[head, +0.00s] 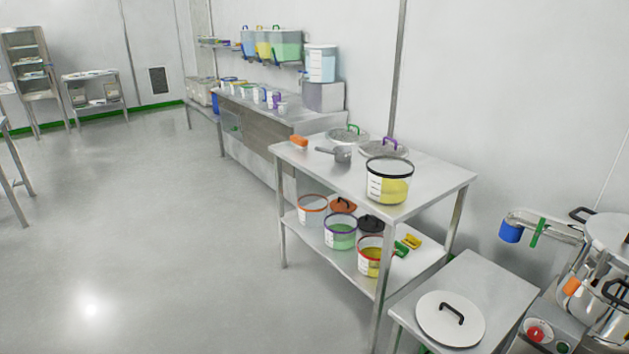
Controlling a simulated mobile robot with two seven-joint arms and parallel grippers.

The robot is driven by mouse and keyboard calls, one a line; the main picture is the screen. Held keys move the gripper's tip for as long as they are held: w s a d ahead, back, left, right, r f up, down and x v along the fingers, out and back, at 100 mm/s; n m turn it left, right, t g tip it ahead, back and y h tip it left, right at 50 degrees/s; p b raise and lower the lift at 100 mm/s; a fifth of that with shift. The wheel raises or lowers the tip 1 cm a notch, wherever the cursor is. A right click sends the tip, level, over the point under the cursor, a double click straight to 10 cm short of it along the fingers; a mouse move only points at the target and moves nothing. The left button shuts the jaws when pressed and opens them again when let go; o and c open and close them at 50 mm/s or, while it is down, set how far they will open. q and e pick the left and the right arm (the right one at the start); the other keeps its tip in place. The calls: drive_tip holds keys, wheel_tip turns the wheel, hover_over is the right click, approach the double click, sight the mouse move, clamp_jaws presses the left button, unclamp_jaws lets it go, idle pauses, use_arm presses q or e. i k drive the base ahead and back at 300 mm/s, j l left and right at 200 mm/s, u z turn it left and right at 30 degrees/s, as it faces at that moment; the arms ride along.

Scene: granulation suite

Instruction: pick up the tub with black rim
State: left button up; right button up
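The tub with the black rim (390,181) is a clear round tub with yellow contents and a white label with markings. It stands upright on the top of the steel table (430,178), near its front right corner. No lid is on it. Neither of my grippers shows in the head view.
Other tubs stand on the lower shelf (345,262). A low table with a white lid (450,318) is at right front.

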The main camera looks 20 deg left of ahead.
sight(388, 178)
drive_tip(key=u, duration=0.15)
drive_tip(key=z, duration=2.2)
drive_tip(key=u, duration=2.2)
drive_tip(key=z, duration=0.4)
drive_tip(key=i+j+z, duration=0.1)
drive_tip(key=z, duration=0.3)
drive_tip(key=i+j+z, duration=0.1)
drive_tip(key=j+z, duration=0.2)
drive_tip(key=z, duration=0.15)
drive_tip(key=j+z, duration=0.2)
drive_tip(key=z, duration=0.2)
